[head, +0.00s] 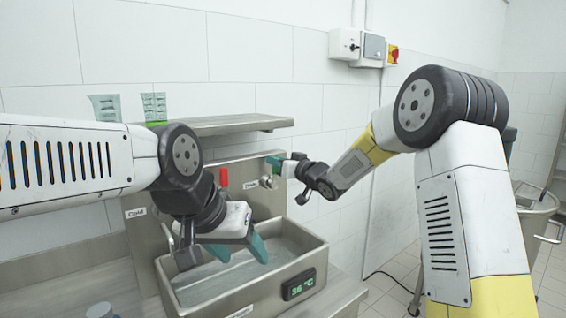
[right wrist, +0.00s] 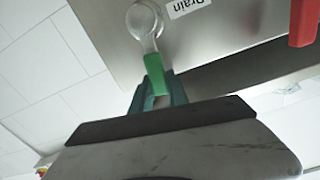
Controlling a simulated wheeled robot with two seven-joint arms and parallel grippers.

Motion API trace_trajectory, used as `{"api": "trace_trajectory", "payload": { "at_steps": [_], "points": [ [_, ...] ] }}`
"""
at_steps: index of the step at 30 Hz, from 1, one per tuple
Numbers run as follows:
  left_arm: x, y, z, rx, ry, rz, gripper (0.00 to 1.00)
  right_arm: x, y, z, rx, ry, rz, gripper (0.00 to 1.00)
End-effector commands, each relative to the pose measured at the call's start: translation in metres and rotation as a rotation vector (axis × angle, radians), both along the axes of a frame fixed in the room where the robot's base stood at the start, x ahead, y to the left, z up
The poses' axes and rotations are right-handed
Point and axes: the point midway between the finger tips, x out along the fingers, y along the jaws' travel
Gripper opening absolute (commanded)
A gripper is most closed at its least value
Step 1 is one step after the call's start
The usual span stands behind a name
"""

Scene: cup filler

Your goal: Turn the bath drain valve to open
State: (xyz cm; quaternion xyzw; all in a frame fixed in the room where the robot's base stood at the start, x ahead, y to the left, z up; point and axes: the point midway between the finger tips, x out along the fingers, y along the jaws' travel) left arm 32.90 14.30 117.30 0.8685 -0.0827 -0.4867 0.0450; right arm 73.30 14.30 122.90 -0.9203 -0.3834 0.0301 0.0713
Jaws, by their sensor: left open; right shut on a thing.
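The drain valve (right wrist: 144,20) has a round metal body and a green lever handle (right wrist: 155,75), beside a "Drain" label (right wrist: 188,6). My right gripper (right wrist: 157,92) is shut on the green handle, with its teal fingers on either side of it. In the head view my right gripper (head: 282,166) is at the steel back panel by the "Drain" label (head: 250,184) and largely hides the handle. The bath (head: 312,250) is a steel basin with a 36 °C display (head: 299,285). My left gripper (head: 238,251) is open and empty over the bath.
A red handle (head: 223,176) is on the panel left of the drain label; it also shows in the right wrist view (right wrist: 304,22). A "Cold" label (head: 135,213) is further left. A steel shelf (head: 225,126) overhangs the bath. Switch boxes (head: 360,47) are on the wall.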

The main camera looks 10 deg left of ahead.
Motion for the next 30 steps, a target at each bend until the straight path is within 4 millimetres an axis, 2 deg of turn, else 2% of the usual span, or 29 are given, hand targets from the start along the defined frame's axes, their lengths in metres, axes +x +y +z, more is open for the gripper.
{"api": "trace_trajectory", "payload": {
  "at_steps": [17, 30],
  "points": [
    [0.000, 0.000, 0.000, 0.000, 0.000, 0.000, 0.58, 0.027, -0.028, -0.018, 0.380, 0.381, -0.005, 0.00],
    [0.000, 0.000, 0.000, 0.000, 0.000, 0.000, 0.58, 0.042, -0.043, -0.044, 0.674, 0.676, -0.004, 0.00]
  ]
}}
